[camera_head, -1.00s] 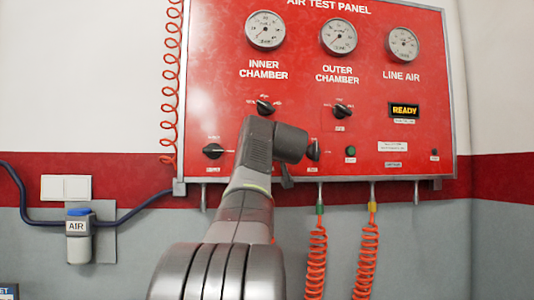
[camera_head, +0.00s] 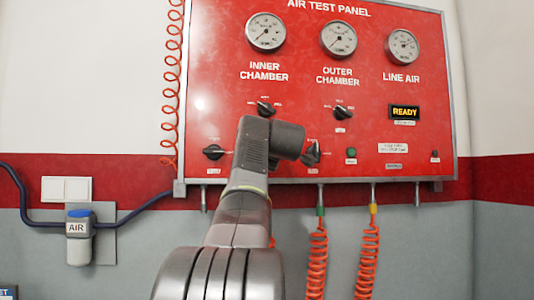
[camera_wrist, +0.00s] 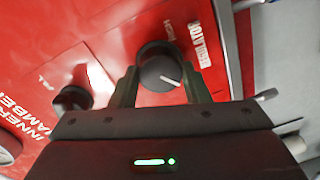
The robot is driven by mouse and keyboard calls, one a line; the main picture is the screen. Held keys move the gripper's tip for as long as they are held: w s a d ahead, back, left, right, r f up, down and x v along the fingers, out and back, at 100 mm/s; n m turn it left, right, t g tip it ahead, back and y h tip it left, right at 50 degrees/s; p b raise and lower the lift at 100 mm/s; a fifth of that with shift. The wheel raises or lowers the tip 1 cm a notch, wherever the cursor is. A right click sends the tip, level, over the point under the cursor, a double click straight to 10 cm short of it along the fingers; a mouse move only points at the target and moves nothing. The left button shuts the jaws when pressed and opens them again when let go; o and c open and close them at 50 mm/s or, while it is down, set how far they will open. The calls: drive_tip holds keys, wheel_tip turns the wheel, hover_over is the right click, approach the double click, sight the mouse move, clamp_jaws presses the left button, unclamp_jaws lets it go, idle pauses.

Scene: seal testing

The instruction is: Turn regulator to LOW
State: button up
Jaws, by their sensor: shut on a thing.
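The regulator knob (camera_wrist: 160,72) is a round dark knob with a white pointer line, beside a "REGULATOR" label in the wrist view. My gripper (camera_wrist: 158,85) has one finger on each side of the knob and is shut on it. In the wrist view the pointer slants toward the lower right, and "HIGH" lettering shows at the knob's upper right. In the head view the knob (camera_head: 312,152) shows at my arm's tip, just right of it, and my fingers are mostly hidden. The LOW mark is not legible.
The red air test panel (camera_head: 430,70) carries three gauges, a READY display (camera_head: 405,112) and other black knobs, including one at lower left (camera_head: 214,152). Orange coiled hoses (camera_head: 317,262) hang below. A blue-topped AIR unit (camera_head: 79,235) is on the wall at left.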

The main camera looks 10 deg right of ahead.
drive_tip(key=shift+n, duration=0.9)
drive_tip(key=o, duration=1)
drive_tip(key=s+b, duration=0.1)
drive_tip(key=s, duration=0.3)
drive_tip(key=s+b, duration=0.1)
drive_tip(key=s, duration=0.4)
drive_tip(key=s+b, duration=0.1)
drive_tip(key=s, duration=0.3)
drive_tip(key=shift+s+d+r, duration=0.1)
drive_tip(key=shift+s+r, duration=0.15)
drive_tip(key=shift+s, duration=0.15)
